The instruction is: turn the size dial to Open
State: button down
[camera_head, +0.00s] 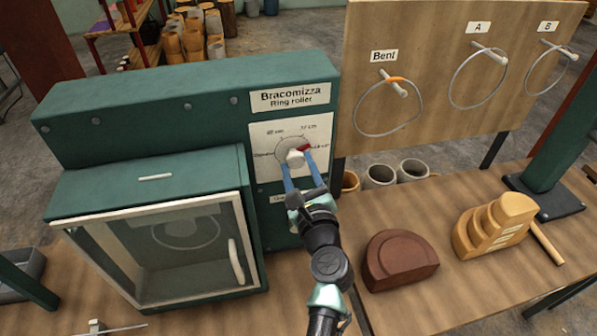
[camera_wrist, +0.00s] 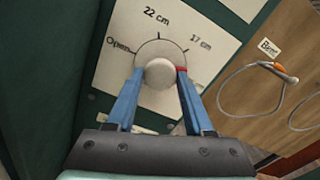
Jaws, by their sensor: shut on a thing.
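The size dial (camera_head: 291,147) is a pale round knob on a white plate on the green ring roller. In the wrist view the dial (camera_wrist: 159,73) sits between the two blue fingers of my gripper (camera_wrist: 160,80). My gripper (camera_head: 297,160) is shut on the dial, one finger on each side. A red mark shows at the dial's right side, by the right fingertip, below the 17 cm tick. The Open label (camera_wrist: 118,45) is at the left of the scale, and 22 cm is at the top. The label at the far right is partly hidden.
A wooden board (camera_head: 430,60) with hanging wire rings is to the right. A brown block (camera_head: 398,258) and a stepped wooden block (camera_head: 492,228) lie on the bench.

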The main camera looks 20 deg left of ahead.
jog(key=n+b, duration=0.1)
jog(key=n, duration=0.1)
jog(key=n+b, duration=0.1)
jog(key=n, duration=0.1)
jog(key=shift+f+n+b, duration=0.2)
jog(key=shift+n+b, duration=0.1)
jog(key=shift+b, duration=0.1)
jog(key=n+b, duration=0.4)
jog(key=n, duration=0.1)
jog(key=n+b, duration=0.3)
jog(key=n, duration=0.2)
jog(key=shift+b, duration=0.3)
jog(key=n+b, duration=0.4)
jog(key=shift+n, duration=0.3)
jog(key=n+b, duration=0.5)
jog(key=n, duration=0.1)
jog(key=n+b, duration=0.3)
jog(key=n, duration=0.1)
jog(key=shift+r+n+b, duration=0.1)
jog(key=shift+n+b, duration=0.75)
jog(key=shift+n, duration=0.25)
